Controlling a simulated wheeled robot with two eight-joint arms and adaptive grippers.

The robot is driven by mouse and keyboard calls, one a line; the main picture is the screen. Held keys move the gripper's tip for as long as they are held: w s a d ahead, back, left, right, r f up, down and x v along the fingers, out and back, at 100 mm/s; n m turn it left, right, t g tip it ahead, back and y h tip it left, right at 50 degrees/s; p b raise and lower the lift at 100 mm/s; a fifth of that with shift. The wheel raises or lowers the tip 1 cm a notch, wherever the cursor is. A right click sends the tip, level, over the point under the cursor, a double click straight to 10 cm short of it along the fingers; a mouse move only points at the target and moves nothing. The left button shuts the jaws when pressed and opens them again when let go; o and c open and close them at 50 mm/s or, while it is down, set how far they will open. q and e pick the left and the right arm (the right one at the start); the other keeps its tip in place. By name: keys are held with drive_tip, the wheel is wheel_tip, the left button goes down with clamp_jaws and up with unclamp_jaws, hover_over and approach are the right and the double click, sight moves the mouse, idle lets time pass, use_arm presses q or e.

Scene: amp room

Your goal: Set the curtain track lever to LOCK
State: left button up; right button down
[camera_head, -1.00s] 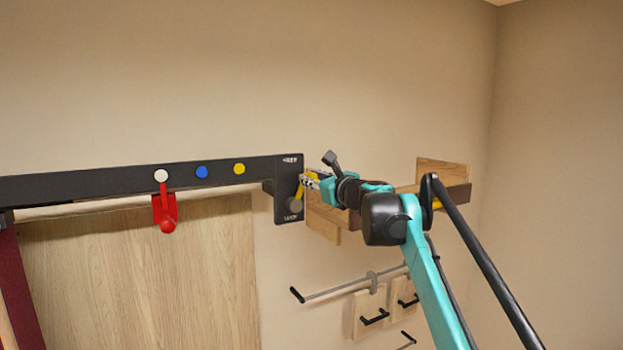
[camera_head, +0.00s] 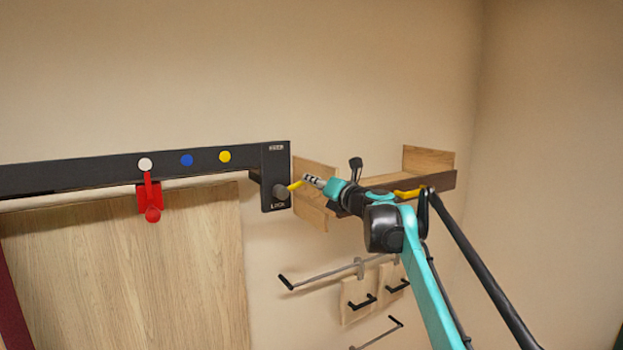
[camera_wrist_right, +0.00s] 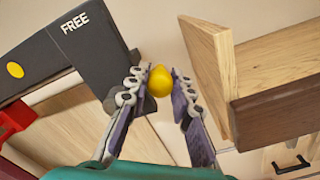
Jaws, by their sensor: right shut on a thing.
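The curtain track lever (camera_head: 295,186) is a yellow bar on a round grey hub (camera_head: 280,191) at the end plate (camera_head: 275,160) of the black track. It points right and slightly up, between FREE printed at the plate's top and LOCK at its bottom. My right gripper (camera_head: 308,181) is shut on the lever's outer end. In the right wrist view, the lever's yellow rounded end (camera_wrist_right: 160,80) sits between the fingers of my right gripper (camera_wrist_right: 160,92). The lever's shaft is mostly hidden there. My left gripper is not in view.
A wooden bracket (camera_head: 315,170) stands close to the right of the end plate, behind the gripper. A shelf (camera_head: 430,160) is farther right. Rods with black ends (camera_head: 320,272) are on the wall below.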

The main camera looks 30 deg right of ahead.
drive_tip(key=shift+d+f+m+b, duration=0.2)
drive_tip(key=shift+f+m+b, duration=0.2)
drive_tip(key=shift+f+m, duration=1.15)
drive_tip(key=shift+r+m, duration=0.15)
drive_tip(key=shift+m, duration=0.1)
drive_tip(key=c, duration=1.4)
unclamp_jaws()
drive_tip(key=shift+c, duration=0.2)
drive_tip(key=shift+o, duration=0.7)
drive_tip(key=shift+w, duration=0.15)
drive_tip(key=s, duration=1.2)
drive_tip(key=shift+d, duration=0.2)
